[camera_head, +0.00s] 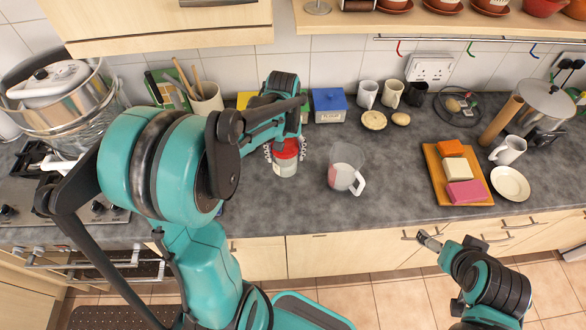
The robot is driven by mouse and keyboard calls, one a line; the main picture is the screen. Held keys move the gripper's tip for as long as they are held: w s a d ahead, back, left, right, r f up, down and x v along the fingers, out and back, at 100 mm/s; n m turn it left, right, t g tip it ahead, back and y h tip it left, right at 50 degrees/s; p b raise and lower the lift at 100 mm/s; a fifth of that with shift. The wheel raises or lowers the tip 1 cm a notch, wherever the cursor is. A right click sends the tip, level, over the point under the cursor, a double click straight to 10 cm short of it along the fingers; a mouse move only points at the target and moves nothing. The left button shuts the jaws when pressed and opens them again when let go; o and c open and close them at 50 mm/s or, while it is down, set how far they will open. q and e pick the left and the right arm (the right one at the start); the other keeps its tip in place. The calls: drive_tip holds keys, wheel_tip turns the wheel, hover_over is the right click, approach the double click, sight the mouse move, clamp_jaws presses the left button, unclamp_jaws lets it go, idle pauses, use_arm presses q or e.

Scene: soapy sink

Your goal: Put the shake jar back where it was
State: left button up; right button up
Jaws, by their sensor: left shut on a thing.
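The shake jar (285,166), with a red upper part and a pale lower part, is upright at the counter's middle. My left gripper (285,150) comes down from above and is shut on the jar, its fingers at both sides of the red part. The gripper and arm hide the jar's top. I cannot tell whether the jar's base touches the counter. My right gripper (430,241) is low at the right, in front of the cabinet fronts and away from the jar. Its fingers are too small to read.
A clear measuring jug (345,168) stands just right of the jar. A blue box (329,105), mugs (367,94) and a small pie (374,121) stand behind. An orange tray (434,170) with coloured blocks lies right. Bare counter (398,180) lies between jug and tray.

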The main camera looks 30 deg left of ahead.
sight(285, 172)
use_arm(q)
drive_tip(key=f, duration=0.3)
drive_tip(key=f+b, duration=0.1)
drive_tip(key=shift+s+f, duration=0.25)
drive_tip(key=shift+f, duration=0.1)
drive_tip(key=shift+w+f, duration=0.15)
drive_tip(key=shift+f, duration=0.5)
wheel_tip(285, 172, down, 2)
drive_tip(key=shift+f+b, duration=0.15)
drive_tip(key=shift+b, duration=0.25)
drive_tip(key=shift+f, duration=0.35)
drive_tip(key=shift+f, duration=0.15)
drive_tip(key=o, duration=1.3)
